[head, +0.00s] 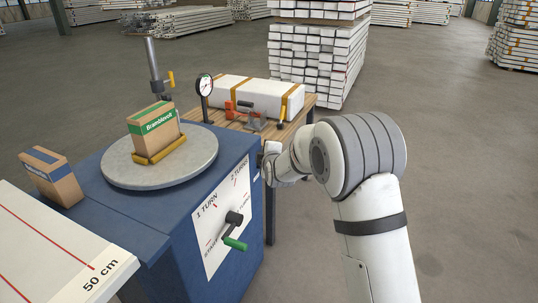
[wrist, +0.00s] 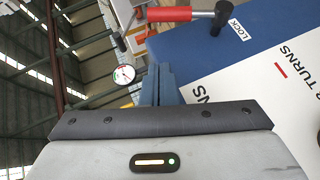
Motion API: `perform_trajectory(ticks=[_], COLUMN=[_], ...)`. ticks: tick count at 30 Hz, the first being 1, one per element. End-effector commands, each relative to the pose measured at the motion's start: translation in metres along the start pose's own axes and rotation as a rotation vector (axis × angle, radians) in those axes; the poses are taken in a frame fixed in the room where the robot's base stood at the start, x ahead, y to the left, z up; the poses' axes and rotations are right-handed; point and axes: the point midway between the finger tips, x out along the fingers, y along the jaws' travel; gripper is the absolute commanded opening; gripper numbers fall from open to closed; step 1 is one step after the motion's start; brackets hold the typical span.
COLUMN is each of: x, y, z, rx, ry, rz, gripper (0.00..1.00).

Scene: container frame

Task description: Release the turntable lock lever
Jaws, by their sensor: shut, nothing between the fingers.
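The lock lever has a red grip (wrist: 168,14) and a black pivot (wrist: 222,14), by the LOCK label (wrist: 239,29) on the blue turntable cabinet in the wrist view. In the head view my gripper (head: 262,161) is at the cabinet's right edge; I cannot make out the lever there. The grey turntable (head: 120,176) carries a Bramblevolt carton (head: 153,128) in a yellow cradle (head: 160,152).
A crank with a green handle (head: 235,243) sticks out of the cabinet's white turns panel (head: 211,240). A wooden bench (head: 300,121) with clamps, a gauge (head: 205,86) and a strapped white bundle (head: 272,94) stands behind. Another carton (head: 52,176) is at left.

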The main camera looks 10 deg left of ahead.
Motion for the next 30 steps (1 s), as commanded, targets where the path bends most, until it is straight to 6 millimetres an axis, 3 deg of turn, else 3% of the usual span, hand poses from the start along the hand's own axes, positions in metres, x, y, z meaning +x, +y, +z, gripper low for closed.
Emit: perform_trajectory(ticks=[3, 9, 23, 26, 30], x=[-0.024, -0.044, -0.051, -0.07, -0.129], y=[0.004, 0.005, 0.01, 0.029, 0.071], z=[0.0, 0.001, 0.004, 0.014, 0.042], rx=[0.0, 0.001, 0.015, 0.079, 0.279], ry=[0.0, 0.0, -0.006, -0.029, -0.109], rz=[0.0, 0.001, -0.005, -0.044, -0.157], gripper=[0.0, 0.0, 0.0, 0.0, 0.0])
